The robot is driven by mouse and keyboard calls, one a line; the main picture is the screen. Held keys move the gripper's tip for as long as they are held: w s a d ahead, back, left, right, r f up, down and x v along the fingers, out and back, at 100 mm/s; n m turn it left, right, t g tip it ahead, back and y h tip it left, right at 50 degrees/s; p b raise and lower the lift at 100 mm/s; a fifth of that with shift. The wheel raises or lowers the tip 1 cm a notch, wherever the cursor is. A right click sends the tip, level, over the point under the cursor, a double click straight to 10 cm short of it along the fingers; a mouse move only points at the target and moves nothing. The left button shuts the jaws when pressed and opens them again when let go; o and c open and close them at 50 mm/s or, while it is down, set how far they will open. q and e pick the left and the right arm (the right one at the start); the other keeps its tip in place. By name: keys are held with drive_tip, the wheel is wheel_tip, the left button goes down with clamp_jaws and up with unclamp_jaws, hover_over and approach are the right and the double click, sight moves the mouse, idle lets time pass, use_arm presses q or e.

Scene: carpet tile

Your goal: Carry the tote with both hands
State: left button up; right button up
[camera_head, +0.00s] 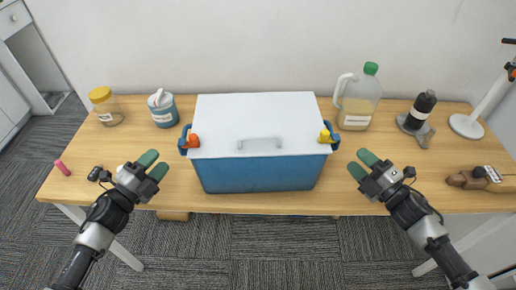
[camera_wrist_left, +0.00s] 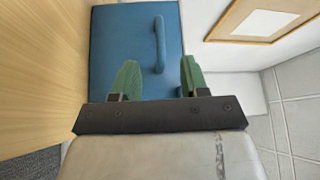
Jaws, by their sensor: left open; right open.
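The tote (camera_head: 262,178) is a blue box with a white lid (camera_head: 225,118), standing in the middle of the wooden table. It has a blue handle at each end, with an orange piece by the left one and a yellow piece by the right one. My left gripper (camera_head: 153,164) is open and empty, to the left of the tote and apart from it. In the left wrist view the tote's blue end wall (camera_wrist_left: 125,42) and its handle (camera_wrist_left: 159,44) show beyond the open green fingers (camera_wrist_left: 158,78). My right gripper (camera_head: 363,164) is open and empty, to the right of the tote.
On the table (camera_head: 225,202), a yellow-lidded jar (camera_head: 107,107) and a blue-white canister (camera_head: 163,110) stand at left. A green-capped jug (camera_head: 357,102) and a dark bottle (camera_head: 420,108) stand at right. A pink item (camera_head: 62,168) lies near the left edge.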

drive_tip(key=x, duration=1)
use_arm(q)
drive_tip(key=x, duration=1)
clamp_jaws()
use_arm(e)
clamp_jaws()
drive_tip(key=shift+r, duration=0.1)
